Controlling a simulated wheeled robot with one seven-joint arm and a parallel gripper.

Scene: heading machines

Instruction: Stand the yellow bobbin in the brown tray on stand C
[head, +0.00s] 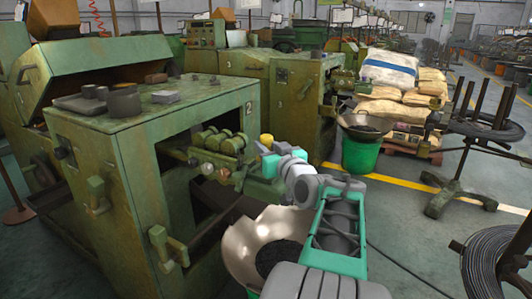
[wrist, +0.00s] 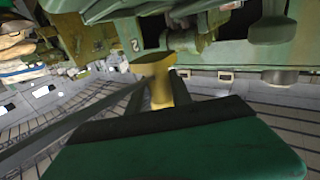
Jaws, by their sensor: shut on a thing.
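The yellow bobbin (head: 266,140) shows at the end of my outstretched arm in the head view, in front of the green machine marked 2. In the wrist view the bobbin (wrist: 158,75) has a flared end and a narrower body. My gripper (wrist: 160,98) is shut on the bobbin, with a dark finger at each side of it. In the head view my gripper (head: 264,149) is small and partly hidden by my own wrist. I cannot make out a brown tray or a stand marked C in either view.
The green machine (head: 150,150) fills the left, with loose parts on top. A metal pan (head: 238,250) stands below my arm. A green bucket (head: 360,155) and stacked sacks (head: 390,75) are behind. A dark rod rack (head: 475,130) stands right. Floor between is mostly open.

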